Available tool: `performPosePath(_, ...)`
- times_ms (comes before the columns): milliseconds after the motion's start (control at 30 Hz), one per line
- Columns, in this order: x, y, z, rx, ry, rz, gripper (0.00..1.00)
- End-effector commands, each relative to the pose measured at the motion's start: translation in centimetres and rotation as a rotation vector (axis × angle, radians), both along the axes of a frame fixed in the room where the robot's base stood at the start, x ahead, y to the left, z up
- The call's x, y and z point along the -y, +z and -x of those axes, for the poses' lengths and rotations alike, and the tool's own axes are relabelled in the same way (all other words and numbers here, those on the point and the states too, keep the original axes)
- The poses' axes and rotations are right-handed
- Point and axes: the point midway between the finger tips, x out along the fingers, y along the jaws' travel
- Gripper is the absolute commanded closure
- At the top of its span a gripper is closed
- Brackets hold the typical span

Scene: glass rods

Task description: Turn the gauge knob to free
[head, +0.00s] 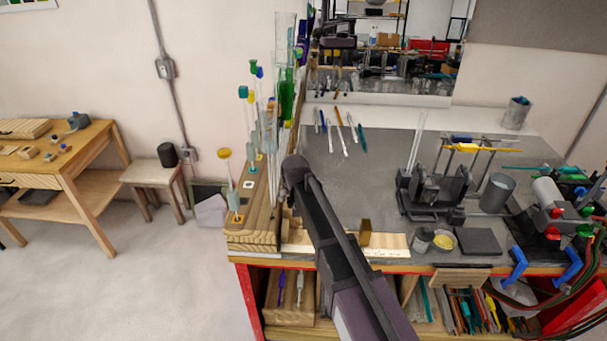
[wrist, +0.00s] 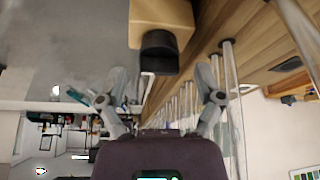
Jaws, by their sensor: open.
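In the wrist view a black round knob (wrist: 159,52) sticks out of a tan wooden block (wrist: 160,18), and looks like the gauge knob. No "free" marking on it is readable. My gripper (wrist: 160,100) is open, its two grey fingers spread wide with nothing held between them. The knob shows beyond the gap between the fingertips, apart from both. In the head view my dark arm reaches over the bench's front left and hides the knob. My fingers cannot be made out there.
A wooden rack (head: 255,215) with tall glass rods stands left of my arm; the rods also show close to a finger in the wrist view (wrist: 230,90). A dark rod fixture (head: 435,195) and a grey can (head: 497,193) stand right. The grey bench middle (head: 365,180) is mostly clear.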

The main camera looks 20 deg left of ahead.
Motion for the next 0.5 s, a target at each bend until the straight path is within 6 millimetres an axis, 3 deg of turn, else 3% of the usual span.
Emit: performPosePath(500,0.18,-0.01,-0.16,0.0,0.28,-0.001,0.15)
